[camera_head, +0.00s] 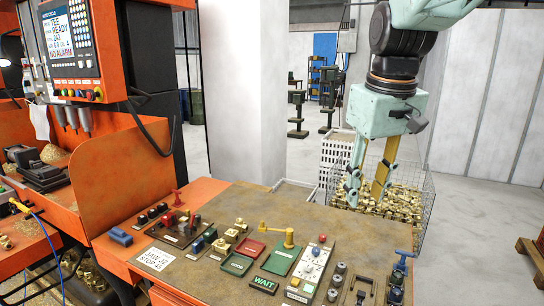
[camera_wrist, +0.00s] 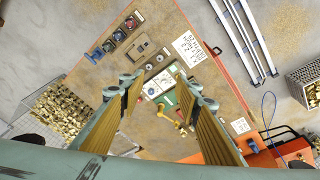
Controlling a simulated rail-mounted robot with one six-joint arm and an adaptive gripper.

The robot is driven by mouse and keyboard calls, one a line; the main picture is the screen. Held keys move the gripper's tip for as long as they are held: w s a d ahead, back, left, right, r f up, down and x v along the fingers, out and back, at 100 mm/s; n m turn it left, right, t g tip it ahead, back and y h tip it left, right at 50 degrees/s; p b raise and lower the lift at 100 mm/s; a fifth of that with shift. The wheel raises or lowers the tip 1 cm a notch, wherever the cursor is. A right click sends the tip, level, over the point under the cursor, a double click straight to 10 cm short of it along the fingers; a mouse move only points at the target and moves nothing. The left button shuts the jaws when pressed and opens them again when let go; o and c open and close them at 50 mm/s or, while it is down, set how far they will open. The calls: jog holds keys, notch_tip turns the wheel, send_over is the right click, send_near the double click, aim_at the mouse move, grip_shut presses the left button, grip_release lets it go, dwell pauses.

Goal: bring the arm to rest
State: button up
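My gripper (camera_head: 366,198) hangs from my arm at the right in the head view, fingers pointing down. It is above the back right part of the workbench (camera_head: 225,204), in front of the wire basket. The fingers are apart with nothing between them. In the wrist view my gripper (camera_wrist: 155,95) also shows open, its two ribbed brass-coloured pads spread wide. Below and between them lie the bench top and its green tray, apart from the fingers.
A wire basket of brass parts (camera_head: 412,197) stands behind the bench at right. An orange machine with a control panel (camera_head: 70,42) stands at left.

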jog(key=s+f+m+t, duration=0.1)
jog(key=s+f, duration=0.1)
jog(key=s, duration=1.3)
jog(key=s+f+m+b, duration=0.1)
jog(key=s+f+m, duration=0.1)
jog(key=s, duration=1.4)
jog(key=shift+f+t+b, duration=0.3)
jog(key=shift+f+t, duration=0.05)
jog(key=shift+t, duration=0.05)
jog(key=shift+a, duration=0.1)
jog(key=c, duration=0.3)
